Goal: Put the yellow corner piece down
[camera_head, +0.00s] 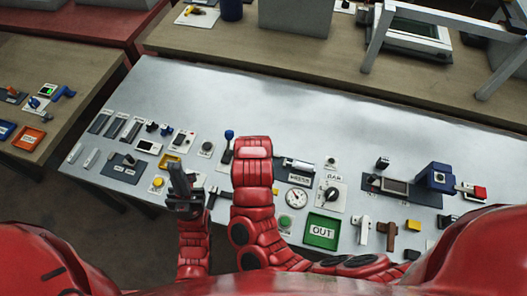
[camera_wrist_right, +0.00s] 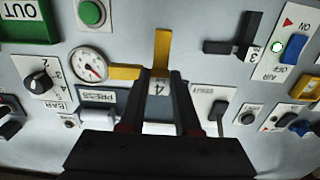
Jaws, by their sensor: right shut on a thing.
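The yellow corner piece (camera_wrist_right: 162,50) is an L shape in the right wrist view, with one arm pointing up and the other to the left. A tag reading 4 sits at its corner. My right gripper (camera_wrist_right: 160,80) is shut on the piece near this corner, just above the panel; I cannot tell whether the piece touches it.
A dark corner piece tagged 3 (camera_wrist_right: 237,46) lies right of the yellow one. A round gauge (camera_wrist_right: 89,65), a black knob (camera_wrist_right: 38,84) and a green OUT tray (camera_head: 322,231) are close by. The panel's back (camera_head: 260,95) is bare.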

